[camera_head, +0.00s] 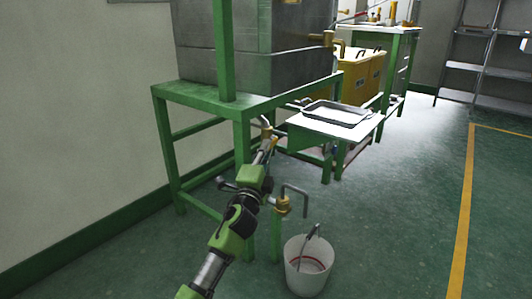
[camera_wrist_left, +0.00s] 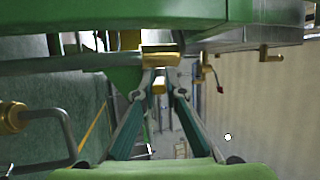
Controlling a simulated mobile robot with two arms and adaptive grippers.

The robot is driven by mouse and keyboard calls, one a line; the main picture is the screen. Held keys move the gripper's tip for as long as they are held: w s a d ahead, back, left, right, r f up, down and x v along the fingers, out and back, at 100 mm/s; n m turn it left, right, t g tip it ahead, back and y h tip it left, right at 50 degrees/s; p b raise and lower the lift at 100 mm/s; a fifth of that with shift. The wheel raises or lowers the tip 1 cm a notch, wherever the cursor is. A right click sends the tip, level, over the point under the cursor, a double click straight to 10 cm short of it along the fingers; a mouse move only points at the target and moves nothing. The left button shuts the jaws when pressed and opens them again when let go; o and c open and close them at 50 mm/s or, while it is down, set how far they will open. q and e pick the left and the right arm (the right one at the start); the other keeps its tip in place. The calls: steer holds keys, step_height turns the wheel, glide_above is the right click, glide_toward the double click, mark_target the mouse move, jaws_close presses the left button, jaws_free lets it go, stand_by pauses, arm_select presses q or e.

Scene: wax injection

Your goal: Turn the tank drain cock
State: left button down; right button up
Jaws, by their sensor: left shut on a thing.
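The metal tank (camera_head: 250,68) stands on a green frame. A brass cock (camera_head: 266,124) is at the frame's near corner, below the tank. My left gripper (camera_head: 266,146) reaches up to it from below. In the left wrist view its two fingers (camera_wrist_left: 159,88) converge and are shut on a small brass part of the drain cock (camera_wrist_left: 160,56). The fingers partly hide that part, and I cannot tell the handle's exact angle. My right gripper is not in view.
A brass tap (camera_head: 282,205) with a bent grey pipe stands beside my left arm, near a white bucket (camera_head: 306,272) on the floor. A tray (camera_head: 336,113) lies on a white-topped stand to the right. Open floor (camera_head: 400,220) lies at the right.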

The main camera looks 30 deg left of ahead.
arm_select(q)
steer(key=c, duration=2.1)
jaws_free()
steer(key=shift+s+d+f, duration=0.15)
steer(key=shift+s, duration=0.15)
steer(key=v, duration=1.1)
steer(key=shift+s, duration=0.15)
